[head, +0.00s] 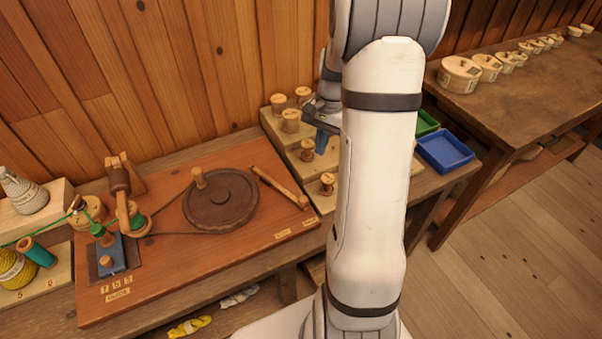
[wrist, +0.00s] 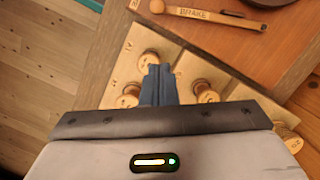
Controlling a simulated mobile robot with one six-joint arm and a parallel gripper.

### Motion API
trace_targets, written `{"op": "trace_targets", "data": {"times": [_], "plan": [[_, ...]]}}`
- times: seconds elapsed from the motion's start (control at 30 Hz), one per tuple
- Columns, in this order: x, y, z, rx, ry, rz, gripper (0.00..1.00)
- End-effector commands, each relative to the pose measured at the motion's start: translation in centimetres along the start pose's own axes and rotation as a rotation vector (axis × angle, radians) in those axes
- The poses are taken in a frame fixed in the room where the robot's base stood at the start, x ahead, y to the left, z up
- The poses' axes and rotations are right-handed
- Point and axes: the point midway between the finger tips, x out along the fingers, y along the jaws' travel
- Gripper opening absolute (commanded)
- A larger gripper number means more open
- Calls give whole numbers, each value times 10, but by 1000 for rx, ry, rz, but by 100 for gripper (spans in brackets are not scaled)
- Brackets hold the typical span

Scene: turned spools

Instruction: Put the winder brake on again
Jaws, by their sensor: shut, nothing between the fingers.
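The brake (head: 280,187) is a slim wooden lever lying slantwise on the reddish winder board (head: 190,270), right of the dark round wheel (head: 225,215). In the wrist view the lever (wrist: 225,18) shows at the top, with the word BRAKE on it and a round knob at its left end. My gripper (head: 321,142) is above the stepped spool rack, to the right of the board and apart from the brake. Its blue fingers (wrist: 158,84) are shut and empty, pointing down among the spools. Whether the brake touches the wheel is not clear.
The pale rack (head: 273,127) under my gripper holds several wooden spools. Green and blue trays (head: 447,152) stand right of it. At the board's left are thread cones and a small spindle joined by a belt to the wheel. A side table (head: 520,85) carries round boxes.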

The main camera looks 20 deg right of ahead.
Motion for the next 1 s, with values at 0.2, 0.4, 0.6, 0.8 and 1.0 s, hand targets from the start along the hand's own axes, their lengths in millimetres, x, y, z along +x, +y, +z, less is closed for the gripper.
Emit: {"op": "trace_targets", "data": {"times": [0.2,0.4,0.6,0.8,1.0], "plan": [[13,4,-17,64,-30,3,0],[13,4,-17,63,-29,2,0],[19,4,-16,61,-30,3,0],[49,4,-14,60,-34,5,0],[93,4,-12,61,-34,7,0]]}}
